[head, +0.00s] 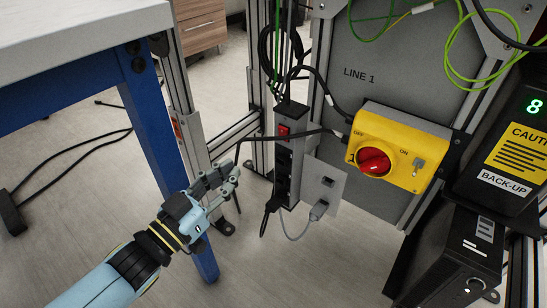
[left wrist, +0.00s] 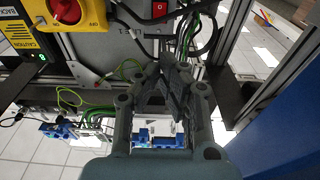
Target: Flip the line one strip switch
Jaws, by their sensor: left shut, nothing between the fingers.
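The line one strip is a dark upright power strip (head: 283,165) on the frame post beside the LINE 1 panel. Its red rocker switch (head: 284,130) is near the top and also shows at the top edge of the left wrist view (left wrist: 160,10). My left gripper (head: 232,172) is shut and empty, to the left of the strip and lower than the switch, apart from it in the picture. In the left wrist view its fingertips (left wrist: 172,62) meet below the switch. Which way the rocker is tipped is too small to tell. My right gripper is not in view.
A yellow box (head: 403,135) with a red rotary knob (head: 373,162) is right of the strip. Black cables hang around the strip, one crossing near the gripper. A table with a blue leg (head: 158,140) stands left. A black BACK-UP unit (head: 500,190) is at far right.

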